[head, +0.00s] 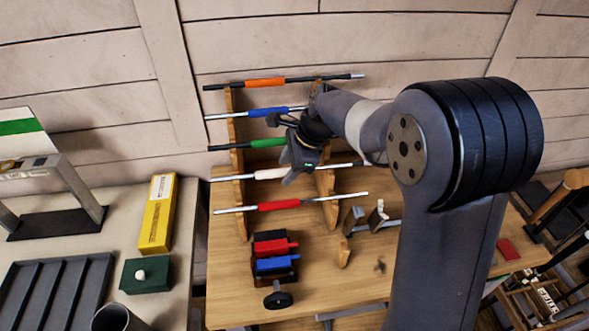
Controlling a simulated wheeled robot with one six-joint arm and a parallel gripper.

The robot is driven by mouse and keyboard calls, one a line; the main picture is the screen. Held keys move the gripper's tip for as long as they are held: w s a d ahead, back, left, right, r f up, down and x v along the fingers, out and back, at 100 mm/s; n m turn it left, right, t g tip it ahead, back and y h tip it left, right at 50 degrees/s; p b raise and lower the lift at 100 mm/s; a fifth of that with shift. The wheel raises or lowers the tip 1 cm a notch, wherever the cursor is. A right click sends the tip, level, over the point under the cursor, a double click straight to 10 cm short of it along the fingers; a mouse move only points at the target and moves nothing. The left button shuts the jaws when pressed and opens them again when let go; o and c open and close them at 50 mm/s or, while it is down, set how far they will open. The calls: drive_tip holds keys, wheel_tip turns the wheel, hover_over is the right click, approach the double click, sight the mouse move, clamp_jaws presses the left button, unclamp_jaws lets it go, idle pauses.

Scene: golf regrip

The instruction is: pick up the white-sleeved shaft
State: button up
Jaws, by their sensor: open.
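The white-sleeved shaft (270,174) lies across the wooden rack, fourth from the top, with its silver left end and part of its right end showing. My gripper (288,150) is open in front of the rack, over the green-sleeved and white-sleeved shafts. Its lower finger appears to overlap the white sleeve's right part in the picture. I cannot tell whether it touches the shaft. My gripper and arm hide parts of the rack and shafts.
Shafts with orange (265,84), blue (266,112), green (268,143) and red (279,205) sleeves rest on the same rack (238,190). A vise (272,262) with red and blue jaws stands on the bench below. A yellow box (158,215) lies on the left table.

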clamp_jaws()
idle(0.4)
